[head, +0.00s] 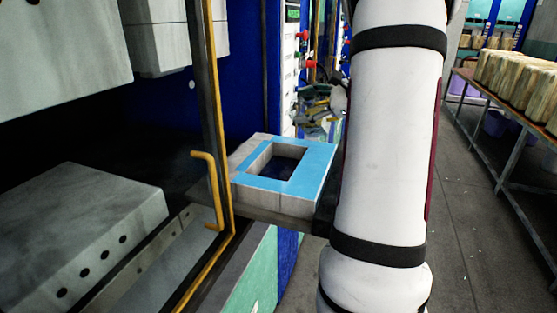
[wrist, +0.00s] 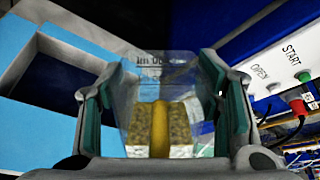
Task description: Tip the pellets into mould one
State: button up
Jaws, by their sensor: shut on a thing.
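The mould (head: 318,170) is a grey block with a bright blue top rim around a rectangular cavity, set on a ledge at the press. The cavity looks dark inside in the head view. In the wrist view the mould's blue rim (wrist: 85,45) is at the left, beside my gripper. My gripper (wrist: 160,112) is shut on a clear container (wrist: 150,75) with printed markings. Brownish pellets (wrist: 182,125) show in its lower part, with a yellow upright strip in front. My arm hides the gripper and container in the head view.
A yellow guard bar (head: 212,120) stands upright just left of the mould. A press block (head: 75,225) with holes lies at the left. A control panel (wrist: 275,65) with START and OPEN labels is at the right in the wrist view. A table (head: 495,120) of bundles stands far right.

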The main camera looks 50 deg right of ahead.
jog(key=shift+w+a+r+n+g+h+b, duration=0.1)
jog(key=shift+a+r+n+g+h+b, duration=0.35)
jog(key=shift+n+h+b, duration=0.3)
jog(key=shift+w+a+r+n+g+h+b, duration=0.1)
jog(key=shift+a+r+n+g+h+b, duration=0.15)
jog(key=shift+a+r+n+h+b, duration=0.45)
dwell(2.1)
jog(key=shift+w+a+n+g+h+b, duration=0.3)
jog(key=shift+a+n+h+b, duration=0.25)
jog(key=shift+a+n+b, duration=0.25)
dwell(0.5)
jog(key=shift+w+a+r+n+h+b, duration=0.15)
jog(key=shift+a+n+h+b, duration=0.4)
jog(key=shift+b, duration=0.55)
jog(key=shift+a+r+n+h+b, duration=0.1)
jog(key=shift+a+n+h+b, duration=0.2)
jog(key=shift+n+h+b, duration=0.55)
dwell(1.2)
